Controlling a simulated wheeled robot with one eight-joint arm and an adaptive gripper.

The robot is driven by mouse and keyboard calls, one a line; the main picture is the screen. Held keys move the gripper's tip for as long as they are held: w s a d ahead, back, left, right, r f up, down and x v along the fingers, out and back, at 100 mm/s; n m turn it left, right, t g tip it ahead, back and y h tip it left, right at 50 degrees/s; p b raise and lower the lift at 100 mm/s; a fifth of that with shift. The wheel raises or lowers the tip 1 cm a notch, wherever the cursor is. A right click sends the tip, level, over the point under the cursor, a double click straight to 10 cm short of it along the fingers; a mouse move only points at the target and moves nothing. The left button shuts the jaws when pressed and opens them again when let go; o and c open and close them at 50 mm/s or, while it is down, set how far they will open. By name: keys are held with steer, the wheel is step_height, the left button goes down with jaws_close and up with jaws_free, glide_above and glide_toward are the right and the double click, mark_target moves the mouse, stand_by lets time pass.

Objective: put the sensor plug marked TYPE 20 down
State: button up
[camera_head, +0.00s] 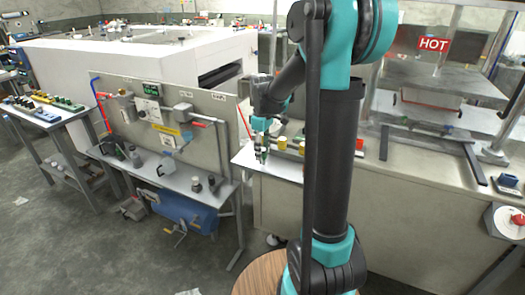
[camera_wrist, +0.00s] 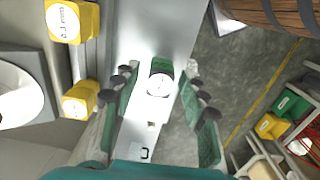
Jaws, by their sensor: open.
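My gripper (camera_wrist: 160,72) is open, its green-padded fingers standing apart on both sides of a small plug. The plug (camera_wrist: 159,85) has a round white face with small marks that I cannot read, and a dark green part beside it. It sits between the fingers over a pale narrow surface (camera_wrist: 172,30), with a visible gap on each side. I cannot tell whether it is the one marked TYPE 20. In the head view my gripper (camera_head: 262,153) is low over the pale shelf (camera_head: 285,170) at the bench front; the plug is too small to tell there.
Two yellow blocks with white labels (camera_wrist: 72,20) (camera_wrist: 80,99) stand left of my fingers in the wrist view. The head view shows yellow pieces (camera_head: 282,143) and a red piece (camera_head: 359,144) along the shelf. A panel (camera_head: 205,130) stands to the left. Open floor lies beyond the shelf edge.

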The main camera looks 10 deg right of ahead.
step_height(320, 180, up, 12)
steer(key=s+d+f+m+t, duration=0.2)
steer(key=s+f+m, duration=0.3)
steer(key=s+f, duration=0.4)
steer(key=s+d+f+m+t, duration=0.2)
steer(key=s+f+m, duration=0.3)
steer(key=s+f, duration=0.5)
steer(key=s, duration=0.3)
steer(key=shift+m, duration=0.4)
